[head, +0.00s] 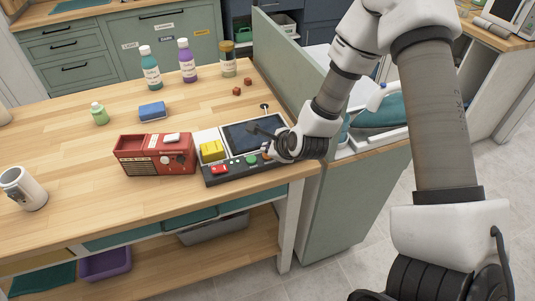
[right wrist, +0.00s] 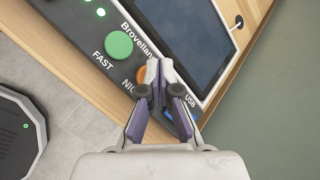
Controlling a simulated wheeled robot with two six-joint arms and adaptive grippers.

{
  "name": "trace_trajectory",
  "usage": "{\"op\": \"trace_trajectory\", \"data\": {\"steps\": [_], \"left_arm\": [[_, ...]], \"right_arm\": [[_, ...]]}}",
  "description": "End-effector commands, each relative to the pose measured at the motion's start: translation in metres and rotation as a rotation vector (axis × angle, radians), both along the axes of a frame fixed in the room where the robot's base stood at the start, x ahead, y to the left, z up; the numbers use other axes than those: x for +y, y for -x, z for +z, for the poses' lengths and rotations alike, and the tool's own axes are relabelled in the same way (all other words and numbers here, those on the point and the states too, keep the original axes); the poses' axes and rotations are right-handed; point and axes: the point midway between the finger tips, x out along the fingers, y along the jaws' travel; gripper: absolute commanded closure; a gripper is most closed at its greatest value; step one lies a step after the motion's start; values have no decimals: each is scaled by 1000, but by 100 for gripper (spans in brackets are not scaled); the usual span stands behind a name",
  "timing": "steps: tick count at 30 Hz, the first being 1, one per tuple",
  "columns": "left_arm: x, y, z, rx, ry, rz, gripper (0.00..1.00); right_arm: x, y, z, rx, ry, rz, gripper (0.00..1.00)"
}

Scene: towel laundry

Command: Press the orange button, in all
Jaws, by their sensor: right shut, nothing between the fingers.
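The orange button (right wrist: 142,75) sits on the dark front strip of a control panel (head: 228,172), between a green button (right wrist: 118,45) and a blue part marked USB. In the head view only a sliver of the orange button (head: 265,156) shows beside my fingers. My right gripper (head: 268,150) is shut and empty, its fingertips pointing at the panel. In the right wrist view the fingertips (right wrist: 160,68) cover the right part of the orange button. I cannot tell whether they touch it. My left gripper is not in view.
The panel carries a dark screen (head: 254,133), a yellow block (head: 212,150) and a red button (head: 219,170). A red radio-like box (head: 153,158) stands left of it. Bottles, a blue sponge (head: 152,111) and a mug (head: 22,188) are farther off. A green partition (head: 290,65) borders the table's right.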

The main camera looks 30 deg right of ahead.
Motion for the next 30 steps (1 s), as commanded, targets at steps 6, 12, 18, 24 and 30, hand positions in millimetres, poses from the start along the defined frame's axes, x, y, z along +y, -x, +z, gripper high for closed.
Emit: {"op": "trace_trajectory", "data": {"steps": [6, 12, 18, 24, 30], "left_arm": [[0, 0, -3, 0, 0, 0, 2], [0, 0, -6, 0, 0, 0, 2], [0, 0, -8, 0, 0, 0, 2], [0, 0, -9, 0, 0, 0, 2], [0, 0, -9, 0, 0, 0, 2]], "right_arm": [[0, 0, -3, 0, 0, 0, 100], [0, 0, -5, 0, 0, 0, 100], [0, 0, -7, 0, 0, 0, 100], [0, 0, -8, 0, 0, 0, 100], [0, 0, -8, 1, -1, 1, 100]]}}
